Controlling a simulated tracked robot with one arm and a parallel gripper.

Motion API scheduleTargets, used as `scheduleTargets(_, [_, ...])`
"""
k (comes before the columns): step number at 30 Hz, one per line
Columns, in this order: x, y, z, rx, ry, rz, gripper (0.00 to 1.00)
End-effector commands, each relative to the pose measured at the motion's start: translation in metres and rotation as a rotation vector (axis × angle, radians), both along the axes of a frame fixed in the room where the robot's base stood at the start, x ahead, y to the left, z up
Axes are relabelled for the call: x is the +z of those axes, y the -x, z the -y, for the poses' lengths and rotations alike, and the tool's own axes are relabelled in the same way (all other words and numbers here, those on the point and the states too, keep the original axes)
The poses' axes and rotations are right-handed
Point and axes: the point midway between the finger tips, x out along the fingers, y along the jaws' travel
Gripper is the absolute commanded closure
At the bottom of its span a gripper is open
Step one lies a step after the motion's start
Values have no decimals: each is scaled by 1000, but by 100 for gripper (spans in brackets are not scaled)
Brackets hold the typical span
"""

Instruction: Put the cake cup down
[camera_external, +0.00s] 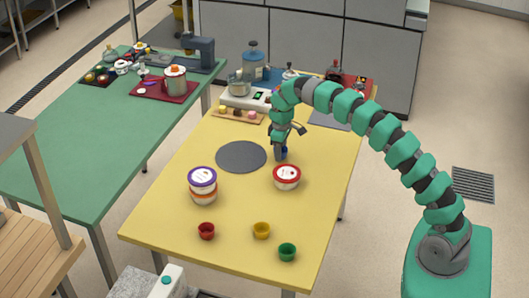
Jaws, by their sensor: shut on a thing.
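My gripper (281,158) points down over the yellow table, just behind the red-lidded white tub. It is shut on a small blue thing (281,153), which looks like a blue cake cup; the fingers hide most of it. I cannot tell whether it touches the table. A red cup (206,231), a yellow cup (262,230) and a green cup (287,252) stand apart near the front of the table. A round grey mat (241,157) lies bare to the left of my gripper.
The red-lidded tub (287,178) stands close in front of my gripper. Stacked tubs with a purple lid (202,177) stand to the left. A scale (246,97) and a small board of cakes (238,115) are behind. The yellow table (245,204) is clear between tubs and cups.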

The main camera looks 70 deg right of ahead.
Motion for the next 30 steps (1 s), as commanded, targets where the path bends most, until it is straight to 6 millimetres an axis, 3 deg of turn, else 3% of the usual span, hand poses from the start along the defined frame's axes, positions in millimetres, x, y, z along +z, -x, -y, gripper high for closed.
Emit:
scheduleTargets(3, [-9, 0, 0, 0, 0, 0, 76])
scheduleTargets(12, [-10, 0, 0, 0, 1, 1, 76])
scheduleTargets(13, [-10, 0, 0, 0, 1, 1, 46])
scheduleTargets(15, [-10, 0, 0, 0, 1, 1, 33])
scheduleTargets(25, [-7, 0, 0, 0, 1, 2, 33])
scheduleTargets(30, [13, -1, 0, 0, 2, 2, 33])
